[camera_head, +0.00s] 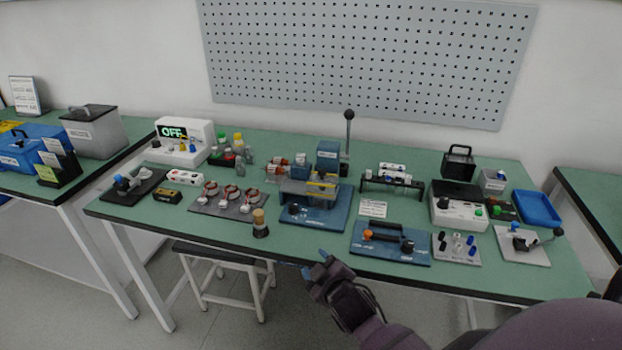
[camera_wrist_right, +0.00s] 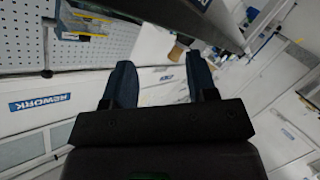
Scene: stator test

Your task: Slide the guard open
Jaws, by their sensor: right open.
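A press-like fixture with a blue base (camera_head: 315,216) stands at the middle of the green bench. It carries a blue block (camera_head: 327,154), and a lever with a black ball knob (camera_head: 349,116) rises behind it. A grey panel with yellow marks (camera_head: 310,190) sits across its front and looks like the guard; I cannot tell how far it is slid. My right gripper (camera_head: 315,263) is in front of and below the bench's front edge, apart from the fixture. In the right wrist view its two blue fingers (camera_wrist_right: 160,88) are spread with nothing between them. My left gripper does not show.
A wooden-topped stamp (camera_head: 260,223) stands near the front edge, left of the fixture. A blue plate with a black handle (camera_head: 390,243) lies to its right. Coils on a grey mat (camera_head: 228,201) lie left. A stool (camera_head: 221,258) stands below the bench.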

